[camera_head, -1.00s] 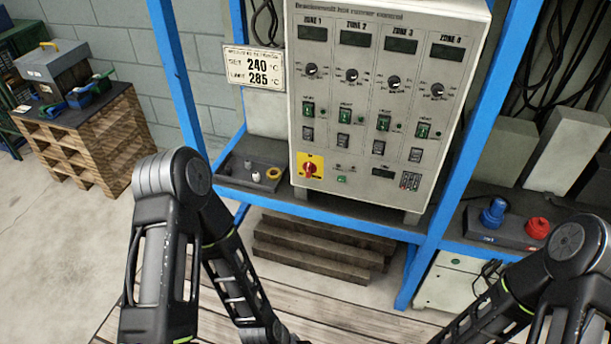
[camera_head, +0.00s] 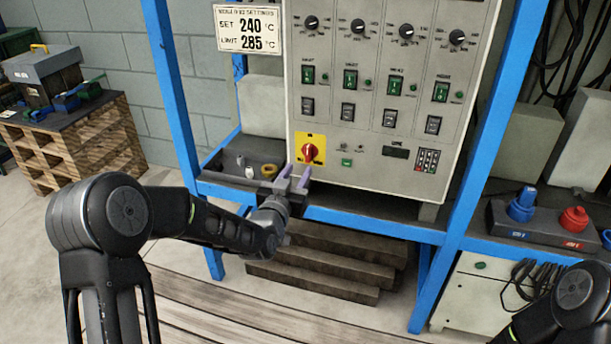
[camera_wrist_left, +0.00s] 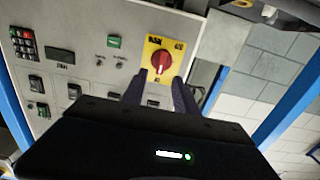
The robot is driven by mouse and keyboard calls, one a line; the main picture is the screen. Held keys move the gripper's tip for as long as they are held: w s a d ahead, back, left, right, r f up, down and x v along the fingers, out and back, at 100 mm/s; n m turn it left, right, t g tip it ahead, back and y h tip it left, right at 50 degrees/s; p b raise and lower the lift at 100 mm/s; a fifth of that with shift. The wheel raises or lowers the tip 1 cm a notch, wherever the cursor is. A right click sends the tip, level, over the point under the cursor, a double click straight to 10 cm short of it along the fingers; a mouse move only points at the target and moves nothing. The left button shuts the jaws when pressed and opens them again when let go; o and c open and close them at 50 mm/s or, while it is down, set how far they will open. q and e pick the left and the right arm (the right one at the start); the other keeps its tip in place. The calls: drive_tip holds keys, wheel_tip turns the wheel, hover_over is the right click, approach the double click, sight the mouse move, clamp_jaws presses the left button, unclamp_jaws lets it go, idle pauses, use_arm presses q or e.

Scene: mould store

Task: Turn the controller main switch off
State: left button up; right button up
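The controller (camera_head: 375,130) is a light grey cabinet on a blue rack. Its main switch is a red rotary knob (camera_head: 309,152) on a yellow plate (camera_head: 301,141) at the panel's lower left. The knob's grip bar stands roughly upright. It also shows in the left wrist view as a red knob (camera_wrist_left: 162,61), with small lettering I cannot read. My left gripper (camera_head: 294,172) is open and empty, just below and in front of the switch. In the left wrist view its fingers (camera_wrist_left: 159,77) stand apart below the knob, seemingly not touching it. My right gripper is out of view.
A dark tray (camera_head: 225,173) with small parts stands left of the cabinet. Rocker switches and dials fill the panel above. A box with blue and red connectors (camera_head: 540,238) sits on the right shelf. Wooden steps (camera_head: 330,262) lie below. A pallet stack (camera_head: 75,145) stands far left.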

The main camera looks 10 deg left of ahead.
sight(307, 151)
use_arm(q)
drive_tip(key=shift+w+a+r, duration=0.1)
drive_tip(key=shift+r, duration=0.3)
drive_tip(key=shift+w, duration=0.1)
drive_tip(key=w, duration=0.7)
drive_tip(key=shift+w+d+f, duration=0.1)
drive_tip(key=shift+w+d, duration=0.15)
drive_tip(key=shift+w, duration=0.05)
drive_tip(key=shift+c, duration=0.4)
clamp_jaws()
